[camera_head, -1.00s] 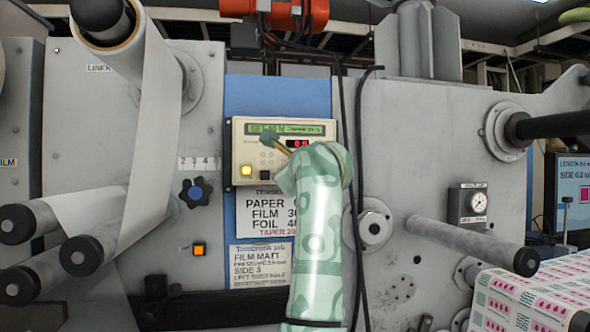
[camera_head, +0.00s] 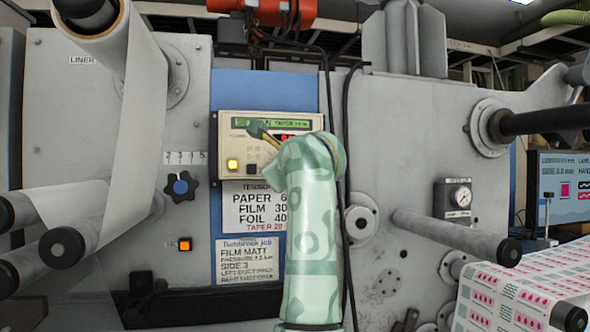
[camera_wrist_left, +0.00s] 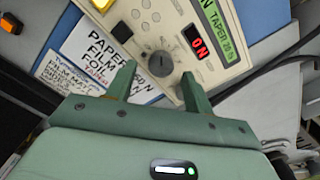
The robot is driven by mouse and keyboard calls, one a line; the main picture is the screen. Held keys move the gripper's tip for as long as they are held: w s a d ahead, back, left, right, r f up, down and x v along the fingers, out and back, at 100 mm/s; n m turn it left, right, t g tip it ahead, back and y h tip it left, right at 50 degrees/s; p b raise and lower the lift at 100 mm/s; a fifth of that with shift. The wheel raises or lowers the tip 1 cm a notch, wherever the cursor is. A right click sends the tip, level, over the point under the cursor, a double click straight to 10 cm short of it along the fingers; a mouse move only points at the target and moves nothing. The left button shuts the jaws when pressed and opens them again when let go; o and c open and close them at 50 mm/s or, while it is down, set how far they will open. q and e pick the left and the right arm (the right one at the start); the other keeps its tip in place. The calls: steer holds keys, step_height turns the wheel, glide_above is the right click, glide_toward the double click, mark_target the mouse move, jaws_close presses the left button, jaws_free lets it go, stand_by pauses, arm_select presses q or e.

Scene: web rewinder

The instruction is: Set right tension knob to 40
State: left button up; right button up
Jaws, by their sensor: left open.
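A cream control panel (camera_head: 228,145) with a green text display and a red readout is mounted on the blue middle section. In the left wrist view, its dark round knob (camera_wrist_left: 160,63) stands between the two fingertips of my left gripper (camera_wrist_left: 158,70). The gripper is open, with a finger on either side of the knob; I cannot tell if either touches it. In the head view, my left gripper (camera_head: 264,134) is in front of the panel and the arm hides the panel's lower right and the knob. My right gripper is not in view.
A lit yellow button (camera_head: 232,165) and a black button (camera_wrist_left: 136,14) sit on the panel. Paper labels (camera_head: 250,262) hang below it. A dark star knob (camera_head: 182,188) and an orange button (camera_head: 184,244) are left. Rollers (camera_head: 455,237) jut out on both sides.

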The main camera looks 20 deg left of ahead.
arm_select(q)
steer(key=b+v, duration=0.4)
steer(key=v, duration=1)
steer(key=shift+w, duration=0.1)
steer(key=shift+d, duration=0.1)
